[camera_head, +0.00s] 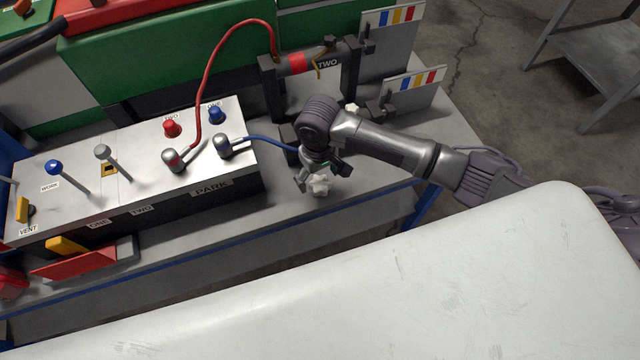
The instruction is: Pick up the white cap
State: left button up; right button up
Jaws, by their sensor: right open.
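A small white cap with a knobbed edge (318,187) is on the grey bench top, just right of the control box. My right gripper (322,177) comes in from the right and points down at the cap. Its fingers are apart, one to the left of the cap and one to its upper right. I cannot tell whether they touch it. The gripper body hides the area behind the cap. My left gripper is not in view.
Left of the gripper stands a white control box (125,165) with levers and knobs. A blue hose (268,140) runs from it towards the gripper. The bench's right end (440,135) is fairly clear.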

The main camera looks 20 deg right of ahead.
aim_at(321, 183)
notch_tip(321, 183, down, 4)
jog(key=shift+s+d, duration=0.1)
jog(key=shift+d, duration=0.05)
jog(key=c, duration=1.2)
